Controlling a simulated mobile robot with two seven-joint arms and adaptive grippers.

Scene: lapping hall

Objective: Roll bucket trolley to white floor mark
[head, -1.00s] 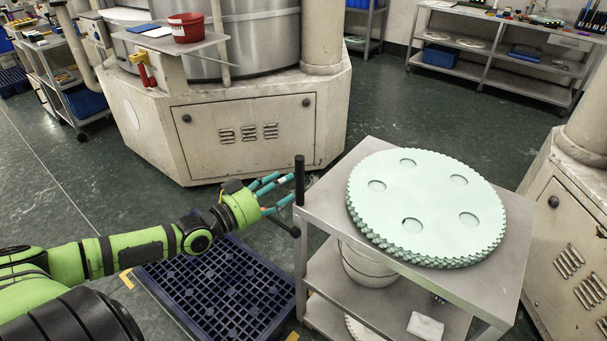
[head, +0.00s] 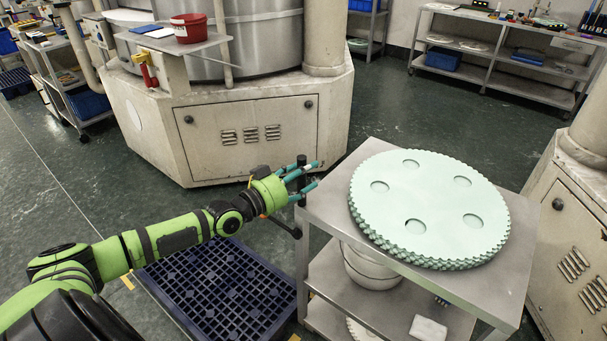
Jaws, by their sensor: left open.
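The trolley (head: 330,210) is a grey metal cart with shelves. Mint-green toothed discs (head: 435,205) are stacked on its top, and white buckets (head: 368,268) stand on the shelf below. A black upright handle (head: 301,172) is at its left corner. My left gripper (head: 308,176) is open, with its teal fingers at the handle, some above and one below. I cannot tell whether they touch it. My right gripper is out of view. No white floor mark stands out clearly; only a thin pale line (head: 62,185) runs along the floor at left.
A dark blue plastic pallet (head: 215,290) lies on the floor left of the trolley. A large beige machine (head: 250,135) stands behind, another machine (head: 570,240) close at right. Green floor (head: 420,115) is open between the trolley and the back bench (head: 500,60).

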